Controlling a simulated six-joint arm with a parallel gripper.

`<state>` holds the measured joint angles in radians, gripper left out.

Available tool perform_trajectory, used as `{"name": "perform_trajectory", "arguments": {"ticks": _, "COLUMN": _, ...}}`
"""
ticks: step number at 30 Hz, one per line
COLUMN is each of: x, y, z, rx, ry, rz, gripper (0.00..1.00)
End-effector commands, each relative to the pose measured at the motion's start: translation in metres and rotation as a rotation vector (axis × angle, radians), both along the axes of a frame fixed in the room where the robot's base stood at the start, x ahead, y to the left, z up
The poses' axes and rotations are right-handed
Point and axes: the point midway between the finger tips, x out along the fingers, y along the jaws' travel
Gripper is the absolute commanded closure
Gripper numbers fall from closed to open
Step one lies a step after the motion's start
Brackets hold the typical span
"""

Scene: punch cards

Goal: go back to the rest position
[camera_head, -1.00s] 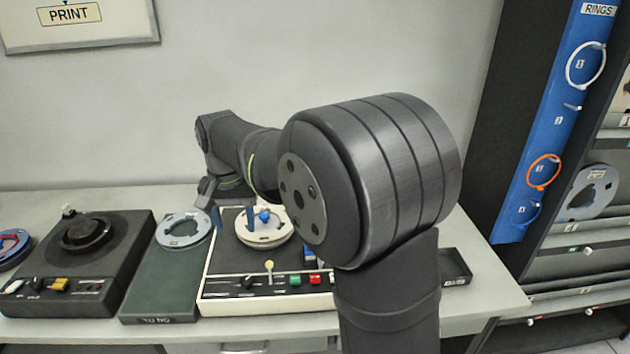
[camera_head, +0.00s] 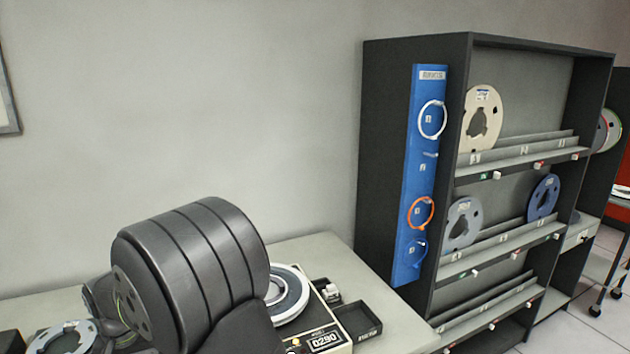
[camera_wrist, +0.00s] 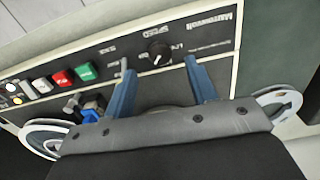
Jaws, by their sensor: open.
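My gripper (camera_wrist: 158,68) shows in the wrist view with its two blue fingers spread apart and nothing between them. It is over the front control panel (camera_wrist: 210,45) of a machine, which carries a black knob, a red button (camera_wrist: 61,79) and a green button (camera_wrist: 40,86). In the head view my thick dark arm links fill the lower left, and the gripper itself is not seen there. Behind the arm a grey-and-white reel (camera_head: 290,292) sits on a machine labelled 0290 (camera_head: 326,338).
A dark shelf rack (camera_head: 385,130) stands at the right with several reels on it. A blue strip (camera_head: 411,165) on its side holds white, orange and blue rings. Small black trays (camera_head: 357,319) lie beside the machine. Another reel (camera_head: 62,340) is at the lower left.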

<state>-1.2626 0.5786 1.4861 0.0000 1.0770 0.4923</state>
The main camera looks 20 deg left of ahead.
Motion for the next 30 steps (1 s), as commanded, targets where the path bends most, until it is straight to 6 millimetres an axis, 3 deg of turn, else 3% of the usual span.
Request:
{"name": "perform_trajectory", "arguments": {"ticks": 6, "x": 0.0, "y": 0.0, "z": -0.034, "rx": -0.002, "ry": 0.001, "rz": 0.0, "gripper": 0.48}}
{"name": "perform_trajectory", "arguments": {"ticks": 12, "x": 0.0, "y": 0.0, "z": -0.046, "rx": 0.0, "ry": 0.0, "rz": 0.0, "gripper": 0.48}}
{"name": "perform_trajectory", "arguments": {"ticks": 24, "x": 0.0, "y": 0.0, "z": -0.045, "rx": 0.001, "ry": -0.001, "rz": 0.002, "gripper": 0.48}}
{"name": "perform_trajectory", "arguments": {"ticks": 30, "x": 0.0, "y": 0.001, "z": -0.025, "rx": 0.004, "ry": -0.001, "rz": 0.0, "gripper": 0.48}}
